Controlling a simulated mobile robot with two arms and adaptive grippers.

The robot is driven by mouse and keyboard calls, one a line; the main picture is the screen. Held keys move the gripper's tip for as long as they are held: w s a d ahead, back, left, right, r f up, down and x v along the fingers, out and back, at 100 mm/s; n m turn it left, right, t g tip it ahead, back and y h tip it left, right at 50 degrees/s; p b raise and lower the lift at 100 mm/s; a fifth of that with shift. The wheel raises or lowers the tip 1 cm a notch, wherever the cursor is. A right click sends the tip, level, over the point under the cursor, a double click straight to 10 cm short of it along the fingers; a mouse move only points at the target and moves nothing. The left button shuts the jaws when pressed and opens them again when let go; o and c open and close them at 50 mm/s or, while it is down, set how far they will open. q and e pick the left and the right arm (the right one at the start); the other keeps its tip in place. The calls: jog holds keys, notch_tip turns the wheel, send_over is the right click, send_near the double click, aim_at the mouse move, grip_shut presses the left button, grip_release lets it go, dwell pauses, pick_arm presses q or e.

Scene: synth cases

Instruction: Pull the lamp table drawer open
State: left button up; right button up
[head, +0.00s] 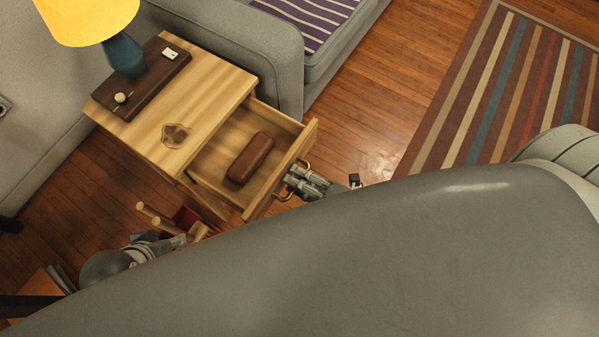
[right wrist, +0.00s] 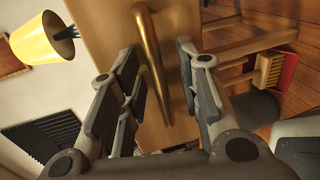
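The lamp table (head: 220,75) is light wood and stands beside the grey sofa. Its drawer (head: 214,156) is pulled well out toward me, with a brown case (head: 250,158) lying inside. A brass handle (head: 281,196) is on the drawer front. My right gripper (head: 297,180) is at the handle. In the right wrist view, the brass handle (right wrist: 151,50) runs between the fingers of my right gripper (right wrist: 158,52), which are apart with a gap showing. My left gripper (head: 184,238) is low, left of the drawer, by some wooden pegs; its fingers are unclear.
On the tabletop are a lamp with a yellow shade (head: 88,18), a dark brown board (head: 150,85) under it, and a small brown dish (head: 176,135). A red-and-wood object (head: 186,217) stands by my left gripper. Wooden floor and a striped rug (head: 478,100) lie right.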

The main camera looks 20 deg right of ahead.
jog(key=v, duration=1.2)
jog(key=shift+w, duration=0.1)
dwell(0.4)
